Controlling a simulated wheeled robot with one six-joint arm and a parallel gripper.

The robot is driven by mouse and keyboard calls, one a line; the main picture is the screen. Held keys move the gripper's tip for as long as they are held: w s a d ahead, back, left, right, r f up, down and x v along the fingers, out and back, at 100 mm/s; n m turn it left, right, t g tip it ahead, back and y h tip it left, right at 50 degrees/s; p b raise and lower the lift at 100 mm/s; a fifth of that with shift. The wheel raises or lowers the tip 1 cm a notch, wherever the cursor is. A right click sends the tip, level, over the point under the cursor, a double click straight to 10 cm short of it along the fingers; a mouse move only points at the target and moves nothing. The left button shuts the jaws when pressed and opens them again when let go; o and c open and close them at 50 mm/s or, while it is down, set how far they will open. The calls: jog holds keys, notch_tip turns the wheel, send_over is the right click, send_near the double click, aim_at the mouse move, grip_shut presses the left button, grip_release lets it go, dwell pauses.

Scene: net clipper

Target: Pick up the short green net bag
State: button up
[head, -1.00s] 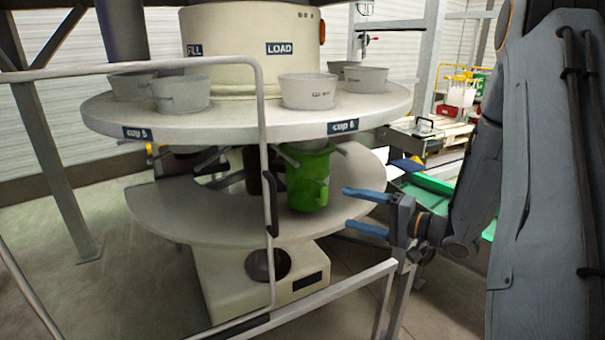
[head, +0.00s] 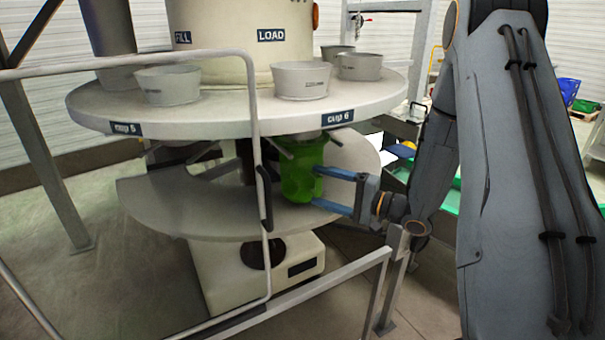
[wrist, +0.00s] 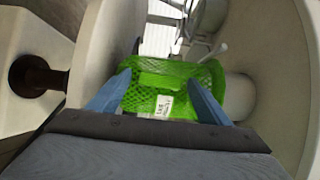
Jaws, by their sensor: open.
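The short green net bag (head: 303,172) hangs under the upper disc at the cup 6 label, above the lower disc. In the wrist view the green net bag (wrist: 165,88) shows its mesh and a white printed tag, lying between and beyond the fingers. My gripper (head: 318,190) comes from the right with its two blue fingers apart, their tips at the bag's right side. In the wrist view my gripper (wrist: 158,90) is open, with one finger on each side of the bag. I cannot tell whether the fingers touch it.
The upper disc (head: 200,118) carries several grey cups and overhangs the bag. The lower disc (head: 200,220) lies just below it. A metal guard rail (head: 258,130) stands in front, and another rail (head: 330,280) runs below my gripper.

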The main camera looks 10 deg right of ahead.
jog(key=shift+c, duration=0.2)
jog(key=c, duration=1.1)
jog(key=shift+r+b, duration=0.3)
jog(key=shift+r, duration=0.5)
jog(key=s+d, duration=0.2)
jog(key=s, duration=0.3)
jog(key=s+d+b, duration=0.1)
jog(key=s, duration=0.5)
jog(key=s+d+b, duration=0.1)
jog(key=s+d, duration=0.1)
jog(key=s, duration=0.4)
jog(key=shift+d, duration=0.3)
jog(key=shift+c, duration=0.8)
jog(key=shift+s, duration=0.1)
jog(key=shift+r+p, duration=0.15)
jog(key=shift+p, duration=0.6)
